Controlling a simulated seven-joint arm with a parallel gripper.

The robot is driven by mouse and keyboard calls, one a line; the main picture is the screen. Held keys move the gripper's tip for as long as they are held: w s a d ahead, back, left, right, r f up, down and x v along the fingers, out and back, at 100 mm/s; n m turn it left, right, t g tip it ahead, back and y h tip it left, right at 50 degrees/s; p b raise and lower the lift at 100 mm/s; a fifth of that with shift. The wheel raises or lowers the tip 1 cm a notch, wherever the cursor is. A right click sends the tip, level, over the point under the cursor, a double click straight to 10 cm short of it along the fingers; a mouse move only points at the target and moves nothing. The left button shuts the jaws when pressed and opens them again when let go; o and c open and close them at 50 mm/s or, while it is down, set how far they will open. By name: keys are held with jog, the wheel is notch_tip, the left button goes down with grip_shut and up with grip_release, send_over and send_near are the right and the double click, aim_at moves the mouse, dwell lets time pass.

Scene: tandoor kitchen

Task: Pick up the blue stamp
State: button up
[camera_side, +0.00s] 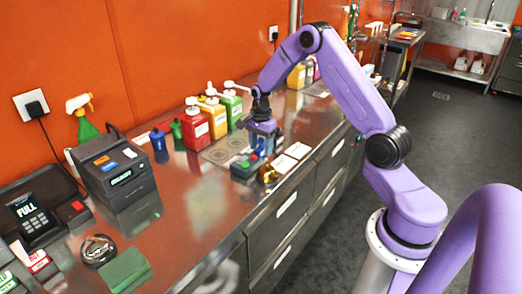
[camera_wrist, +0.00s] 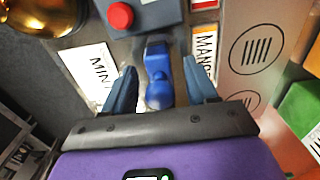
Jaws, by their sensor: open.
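The blue stamp (camera_wrist: 158,72) stands on the steel counter between my gripper's two fingers in the wrist view. It has a rounded knob towards the bottom of that picture and a squarer blue part above. My gripper (camera_wrist: 160,66) is open, with a finger on each side of the stamp and a visible gap to both. In the side view my gripper (camera_side: 262,138) points down low over the counter. It largely hides the stamp there.
A grey box with a red button (camera_wrist: 120,15) stands close to the stamp. Label cards, one reading MINT (camera_wrist: 90,72), lie on either side. A brass dome (camera_wrist: 45,14) is nearby. Pump bottles (camera_side: 196,128) and a printer (camera_side: 113,168) stand further left in the side view.

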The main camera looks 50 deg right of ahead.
aim_at(261, 138)
grip_shut()
jog(key=shift+r, duration=0.5)
notch_tip(261, 138, up, 2)
jog(key=shift+r, duration=0.1)
jog(key=s+a+r, duration=0.2)
jog(key=s+r, duration=0.3)
jog(key=s, duration=0.1)
jog(key=s+a+r, duration=0.2)
jog(key=s+r, duration=0.2)
jog(key=s, duration=0.3)
jog(key=shift+s+a+r, duration=0.15)
jog(key=shift+a+r, duration=0.1)
jog(key=shift+r, duration=0.15)
